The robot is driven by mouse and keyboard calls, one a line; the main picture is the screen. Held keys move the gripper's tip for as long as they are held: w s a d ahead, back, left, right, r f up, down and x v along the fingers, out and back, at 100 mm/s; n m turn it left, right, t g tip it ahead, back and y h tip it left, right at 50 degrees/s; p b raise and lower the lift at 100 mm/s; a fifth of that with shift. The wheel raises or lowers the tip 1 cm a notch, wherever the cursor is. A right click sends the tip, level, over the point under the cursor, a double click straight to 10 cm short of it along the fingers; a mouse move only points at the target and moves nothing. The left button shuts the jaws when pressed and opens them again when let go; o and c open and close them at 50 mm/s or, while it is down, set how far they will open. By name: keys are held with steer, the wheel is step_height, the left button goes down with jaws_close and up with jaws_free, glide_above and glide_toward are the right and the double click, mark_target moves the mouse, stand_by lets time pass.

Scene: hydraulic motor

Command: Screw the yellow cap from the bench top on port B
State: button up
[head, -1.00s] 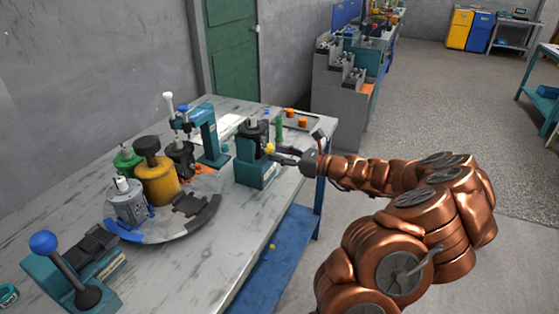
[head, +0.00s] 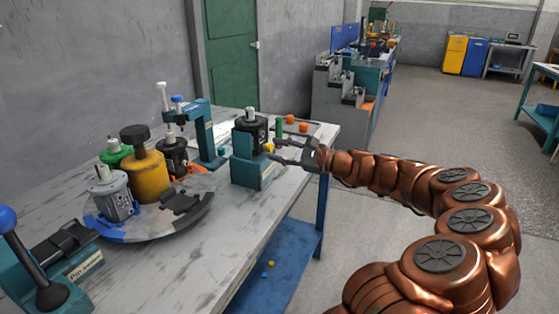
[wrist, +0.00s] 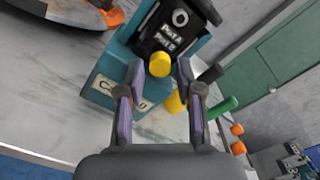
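The black motor (head: 252,128) sits upright in a teal stand (head: 258,172) near the bench's far right end. In the wrist view the motor's dark face (wrist: 172,35) carries white port lettering. A yellow cap (wrist: 160,63) is at this face, just below the lettering; it also shows in the head view (head: 268,147). I cannot tell how firmly it is seated.
A green cylinder (wrist: 222,106) and orange pieces (wrist: 237,130) stand to the right of the stand. A teal press (head: 208,135) and a round turntable (head: 165,232) with several motors are to the left. A small yellow piece (head: 271,263) lies on the blue lower shelf.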

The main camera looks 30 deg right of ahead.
stand_by(0.5)
jaws_close()
stand_by(0.3)
steer(key=shift+r+m+p, duration=0.15)
steer(key=shift+m+p, duration=0.75)
steer(key=shift+p, duration=1.4)
jaws_free()
steer(key=shift+w, duration=0.1)
steer(key=shift+f, duration=0.2)
